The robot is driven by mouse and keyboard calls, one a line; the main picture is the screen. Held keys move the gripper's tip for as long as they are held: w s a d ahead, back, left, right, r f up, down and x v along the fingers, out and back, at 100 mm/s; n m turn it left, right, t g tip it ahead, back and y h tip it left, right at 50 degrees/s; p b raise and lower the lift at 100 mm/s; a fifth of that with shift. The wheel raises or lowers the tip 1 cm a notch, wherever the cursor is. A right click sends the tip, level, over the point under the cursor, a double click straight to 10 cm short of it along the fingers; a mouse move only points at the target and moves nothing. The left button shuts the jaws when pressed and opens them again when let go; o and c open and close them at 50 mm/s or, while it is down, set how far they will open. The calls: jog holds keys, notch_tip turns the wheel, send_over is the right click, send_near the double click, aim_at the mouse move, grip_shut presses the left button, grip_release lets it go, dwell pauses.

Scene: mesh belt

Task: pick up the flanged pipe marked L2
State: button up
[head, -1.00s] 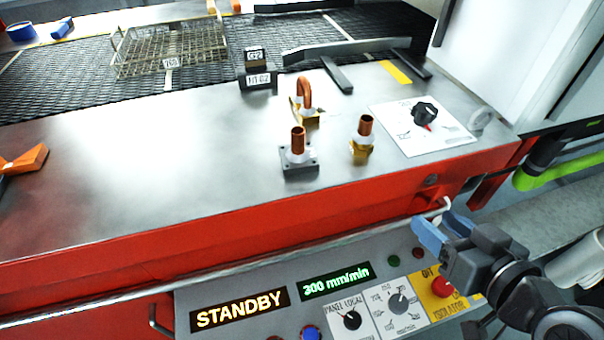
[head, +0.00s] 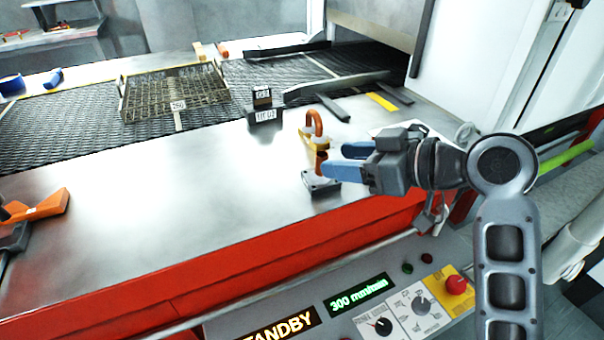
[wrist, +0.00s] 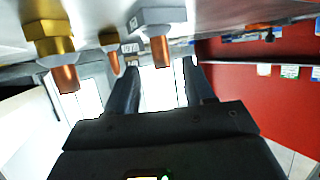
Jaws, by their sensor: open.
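The flanged pipe (head: 322,181) is a short copper tube on a grey square flange, standing upright on the steel top; I cannot read its mark. My gripper (head: 329,161) is open beside it, its blue fingers pointing left and partly covering the pipe. In the wrist view, which is upside down, the flanged pipe (wrist: 160,48) shows beyond the fingertips, roughly in line with the gap between the fingers (wrist: 163,68). I cannot tell whether they touch it.
Dark labelled blocks (head: 264,108) and a wire basket (head: 175,92) stand farther back.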

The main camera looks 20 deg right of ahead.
aim_at(313, 172)
jog(key=x, duration=0.7)
jog(key=shift+s+a+p, duration=0.1)
jog(key=shift+p, duration=0.3)
grip_shut()
jog(key=shift+r, duration=0.1)
